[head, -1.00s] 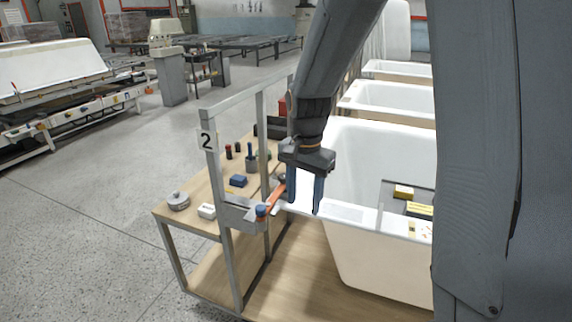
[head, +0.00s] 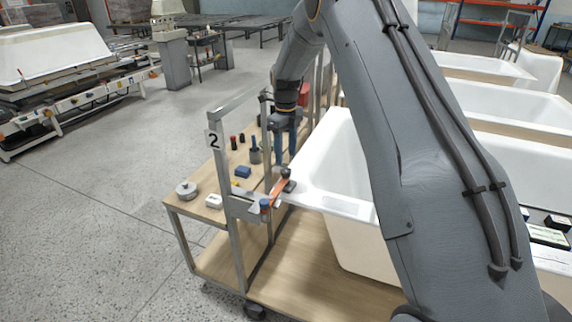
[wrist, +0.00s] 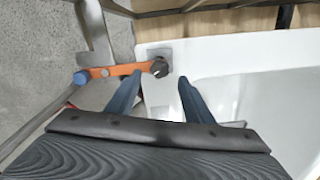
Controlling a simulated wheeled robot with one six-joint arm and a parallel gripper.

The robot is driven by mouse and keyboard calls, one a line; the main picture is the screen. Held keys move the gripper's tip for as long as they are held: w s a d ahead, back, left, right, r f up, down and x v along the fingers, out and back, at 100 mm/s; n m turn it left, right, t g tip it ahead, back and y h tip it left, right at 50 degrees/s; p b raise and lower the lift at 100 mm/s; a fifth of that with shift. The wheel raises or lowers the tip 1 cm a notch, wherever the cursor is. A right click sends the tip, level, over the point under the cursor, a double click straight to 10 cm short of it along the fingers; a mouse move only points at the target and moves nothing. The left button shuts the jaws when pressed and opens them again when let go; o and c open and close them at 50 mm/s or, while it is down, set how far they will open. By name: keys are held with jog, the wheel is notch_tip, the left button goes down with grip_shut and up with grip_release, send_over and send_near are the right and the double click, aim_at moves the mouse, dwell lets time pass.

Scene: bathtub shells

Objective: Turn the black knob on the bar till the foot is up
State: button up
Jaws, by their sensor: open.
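The orange bar (head: 278,190) runs from a blue knob (head: 265,204) by the grey post to a black knob (head: 286,173) at the rim of the white bathtub (head: 331,200). In the wrist view, the black knob (wrist: 160,68) sits at the bar's right end, beside a grey patch on the tub rim. My gripper (head: 284,160) is open and empty, pointing down just above and behind the knob. In the wrist view its fingertips (wrist: 160,80) lie on either side of the knob, apart from it. The foot under the knob cannot be made out clearly.
A grey frame with a "2" sign (head: 214,140) stands left of the bar. A wooden cart (head: 230,262) carries a blue box (head: 243,171), a white box (head: 214,201), a round grey tin (head: 187,189) and several bottles. More tubs stand at right.

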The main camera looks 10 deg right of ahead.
aim_at(286, 169)
jog(key=shift+f+p, duration=0.9)
jog(key=shift+f, duration=2.1)
jog(key=c, duration=1)
